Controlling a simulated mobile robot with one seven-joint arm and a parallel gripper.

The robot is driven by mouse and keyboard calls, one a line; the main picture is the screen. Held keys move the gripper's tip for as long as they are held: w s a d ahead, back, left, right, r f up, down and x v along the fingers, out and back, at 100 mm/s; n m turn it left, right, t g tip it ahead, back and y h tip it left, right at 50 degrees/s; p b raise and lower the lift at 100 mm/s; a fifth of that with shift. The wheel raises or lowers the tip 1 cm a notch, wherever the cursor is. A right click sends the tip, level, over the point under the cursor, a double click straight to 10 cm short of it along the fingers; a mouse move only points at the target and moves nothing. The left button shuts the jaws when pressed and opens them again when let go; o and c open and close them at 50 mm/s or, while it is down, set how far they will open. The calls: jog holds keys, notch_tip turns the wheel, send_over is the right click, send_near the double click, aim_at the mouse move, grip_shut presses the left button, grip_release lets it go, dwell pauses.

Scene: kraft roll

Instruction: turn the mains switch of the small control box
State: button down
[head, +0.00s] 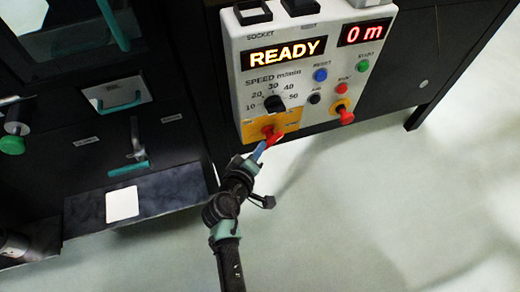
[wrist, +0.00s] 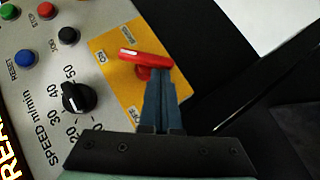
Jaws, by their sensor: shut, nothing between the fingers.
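The small control box (head: 300,62) has a pale panel, with the mains switch (head: 269,131) on a yellow plate at its lower left. In the wrist view the switch (wrist: 146,58) is a red bar handle with a white mark at its left end. That end lies by the ON label (wrist: 102,57); the OFF label (wrist: 132,112) is lower on the plate. My gripper (head: 262,149) is shut and empty, its fingertips (wrist: 158,76) right at the handle's lower right part. I cannot tell whether they touch it. The fingers cover part of the plate.
The display (head: 285,53) reads READY and another (head: 364,33) reads 0 m. The speed knob (wrist: 77,97) and coloured buttons sit beside the yellow plate. A red knob (head: 345,115) sticks out at the lower right. Dark machine panels stand left; the floor below is clear.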

jog(key=shift+s+d+f+n+t+h+b, duration=0.15)
jog(key=shift+f+n+t+h+b, duration=0.35)
jog(key=shift+b, duration=1.65)
jog(key=shift+f, duration=0.15)
jog(key=d+f+n+t+b, duration=0.1)
jog(key=n+t+b, duration=0.2)
jog(key=b, duration=0.7)
jog(key=d+f+n+t+h+b, duration=0.1)
jog(key=n+t+b, duration=0.2)
jog(key=b, duration=0.8)
jog(key=w+d+f+n+t+h+b, duration=0.1)
jog(key=n+b, duration=0.3)
jog(key=b, duration=0.7)
jog(key=shift+f+n+t, duration=0.3)
jog(key=shift+f+t, duration=0.05)
jog(key=shift+t, duration=0.55)
jog(key=shift+w+r+b, duration=0.1)
jog(key=shift+b, duration=0.25)
jog(key=shift+a, duration=0.1)
